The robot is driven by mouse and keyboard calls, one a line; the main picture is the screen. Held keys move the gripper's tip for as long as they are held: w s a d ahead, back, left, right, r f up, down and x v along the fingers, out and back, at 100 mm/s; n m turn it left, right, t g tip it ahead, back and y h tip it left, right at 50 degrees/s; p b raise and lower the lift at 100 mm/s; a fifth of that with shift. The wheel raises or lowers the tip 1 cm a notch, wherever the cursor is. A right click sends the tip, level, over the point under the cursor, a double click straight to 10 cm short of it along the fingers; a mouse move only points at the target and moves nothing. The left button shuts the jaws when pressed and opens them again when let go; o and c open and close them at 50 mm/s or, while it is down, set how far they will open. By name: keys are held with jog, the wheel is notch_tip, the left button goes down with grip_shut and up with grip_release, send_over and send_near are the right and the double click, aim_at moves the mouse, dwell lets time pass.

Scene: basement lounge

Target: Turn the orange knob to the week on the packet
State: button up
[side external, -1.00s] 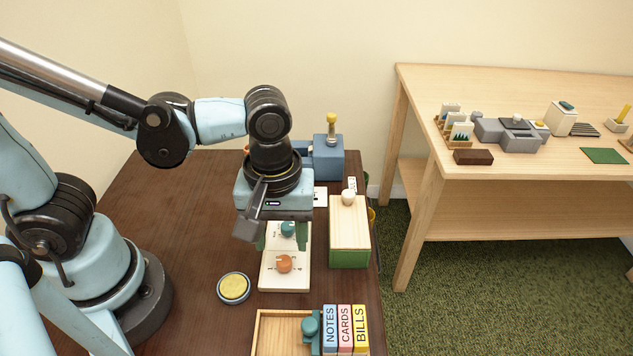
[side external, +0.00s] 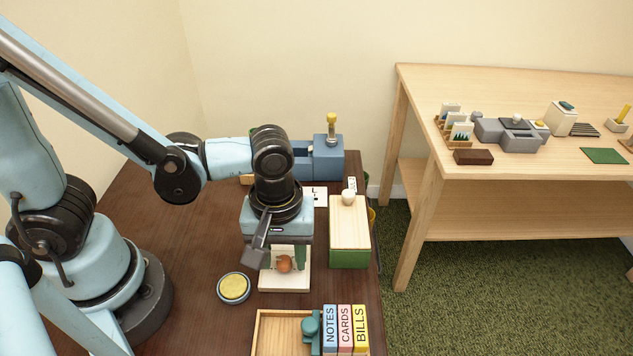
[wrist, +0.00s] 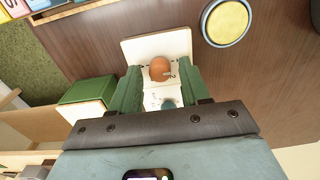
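The orange knob (side external: 284,264) stands on a white dial board (side external: 285,285) on the brown table. In the wrist view the knob (wrist: 160,68) shows between the tips of two green fingers, with a gap on each side. My gripper (side external: 285,268) is open and points down over the board; it also shows in the wrist view (wrist: 160,75). I cannot tell whether its tips reach the knob's height.
A cream box with a green base (side external: 349,245) stands close to the right of the board. A round yellow-topped dish (side external: 233,288) lies to the left. A wooden tray (side external: 284,318) and labelled blocks (side external: 345,325) are in front. A blue block (side external: 328,160) stands behind.

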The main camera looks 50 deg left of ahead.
grip_shut()
jog(key=shift+m, duration=0.4)
jog(key=m, duration=0.5)
jog(key=shift+m, duration=0.3)
jog(key=m, duration=0.5)
jog(key=shift+m, duration=0.3)
jog(key=shift+o, duration=1.1)
grip_release()
jog(key=shift+r, duration=0.1)
